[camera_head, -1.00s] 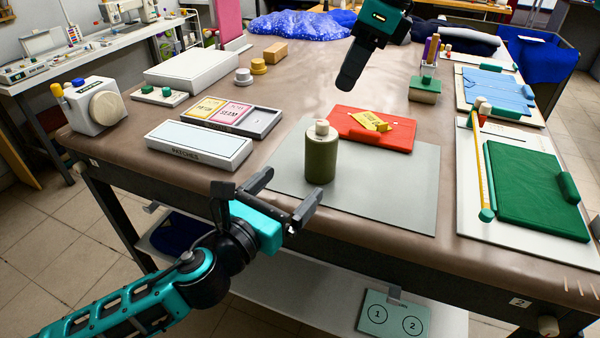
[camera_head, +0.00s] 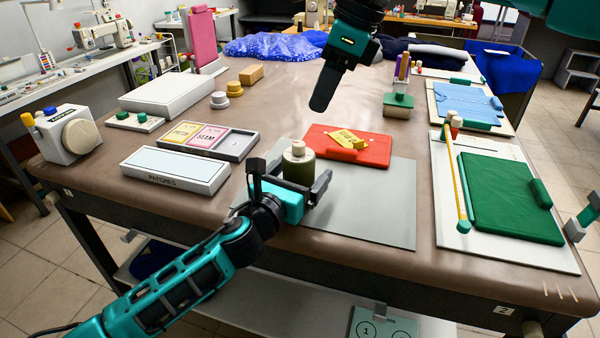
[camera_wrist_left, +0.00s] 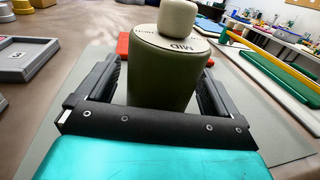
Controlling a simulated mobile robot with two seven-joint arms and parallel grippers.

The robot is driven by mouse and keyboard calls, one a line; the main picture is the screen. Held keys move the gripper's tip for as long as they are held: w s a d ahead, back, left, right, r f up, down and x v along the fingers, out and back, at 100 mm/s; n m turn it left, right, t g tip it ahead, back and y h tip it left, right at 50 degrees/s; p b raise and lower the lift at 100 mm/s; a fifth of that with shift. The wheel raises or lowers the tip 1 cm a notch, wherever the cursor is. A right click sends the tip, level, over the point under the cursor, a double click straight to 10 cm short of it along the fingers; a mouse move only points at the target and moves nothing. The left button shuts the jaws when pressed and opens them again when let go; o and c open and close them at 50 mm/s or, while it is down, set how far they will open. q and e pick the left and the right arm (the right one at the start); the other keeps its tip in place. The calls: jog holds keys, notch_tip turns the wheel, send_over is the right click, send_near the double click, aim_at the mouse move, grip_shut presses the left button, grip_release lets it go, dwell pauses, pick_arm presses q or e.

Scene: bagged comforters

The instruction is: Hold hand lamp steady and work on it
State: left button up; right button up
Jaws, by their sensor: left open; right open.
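The hand lamp appears to be the olive-green cylinder (camera_head: 299,165) with a cream knob on top. It stands upright on the grey mat (camera_head: 375,210) near the table's front edge. In the left wrist view the lamp (camera_wrist_left: 160,75) shows a pale top ring lettered "MID". My left gripper (camera_head: 292,180) is open, low over the mat, with one finger on each side of the lamp. Gaps show beside the fingers (camera_wrist_left: 158,88), and its lower part is hidden by the gripper. My right gripper (camera_head: 320,100) hangs empty above the table, behind the lamp.
A red pad (camera_head: 350,148) with a yellow tag lies just behind the lamp. The patches box (camera_head: 175,170) and a card tray (camera_head: 238,146) stand to the left. A green pad (camera_head: 510,198) on a white board lies right. The mat's right part is clear.

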pick_arm(q)
jog(key=shift+c, duration=0.2)
jog(key=c, duration=1.1)
jog(key=o, duration=0.5)
jog(key=c, duration=0.4)
jog(key=shift+o, duration=0.2)
pick_arm(e)
jog(key=shift+o, duration=0.3)
